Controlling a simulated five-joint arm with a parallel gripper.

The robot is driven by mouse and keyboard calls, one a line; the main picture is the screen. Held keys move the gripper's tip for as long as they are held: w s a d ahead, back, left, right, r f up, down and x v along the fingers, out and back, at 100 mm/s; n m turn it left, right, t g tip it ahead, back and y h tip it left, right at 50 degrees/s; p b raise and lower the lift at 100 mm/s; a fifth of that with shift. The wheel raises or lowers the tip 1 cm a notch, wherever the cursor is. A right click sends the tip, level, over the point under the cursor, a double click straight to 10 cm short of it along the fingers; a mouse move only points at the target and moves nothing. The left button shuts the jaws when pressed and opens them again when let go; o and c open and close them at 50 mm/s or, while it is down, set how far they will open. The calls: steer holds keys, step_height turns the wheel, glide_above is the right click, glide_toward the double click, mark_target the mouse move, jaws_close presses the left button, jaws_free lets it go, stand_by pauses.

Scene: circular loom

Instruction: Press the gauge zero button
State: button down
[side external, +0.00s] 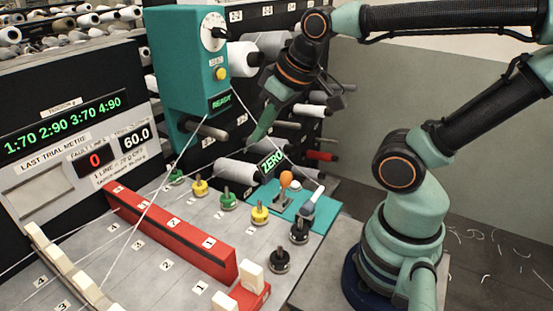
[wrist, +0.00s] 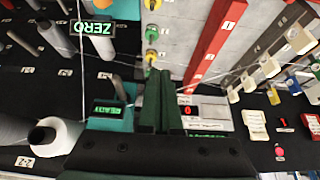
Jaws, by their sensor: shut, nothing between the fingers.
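The teal gauge box (side external: 185,60) has a dial (side external: 213,32), a round yellow button (side external: 222,73) and a display reading READY (side external: 220,101). A ZERO sign (side external: 272,162) stands by a teal plate (side external: 318,216) with an orange-knobbed lever (side external: 285,180) and a small pale button (side external: 294,185). I cannot tell which button zeroes the gauge. My gripper (side external: 256,138) is shut and empty, in the air above the ZERO sign and right of the gauge box, apart from both. In the wrist view, its fingers (wrist: 160,74) are together; the ZERO sign (wrist: 92,28) appears inverted at upper left.
Colored pegs, including a yellow one (side external: 259,211), stand on the grey table beside a long red rail (side external: 175,232). White blocks (side external: 62,262) line the lower left. A thread spool (side external: 238,171) lies behind the pegs. Taut threads cross the space beside the gauge box.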

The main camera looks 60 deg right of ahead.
steer(key=n+g, duration=0.6)
steer(key=n, duration=1.2)
glide_above(295, 183)
step_height(295, 183, down, 9)
step_height(295, 183, down, 14)
steer(key=shift+f, duration=0.1)
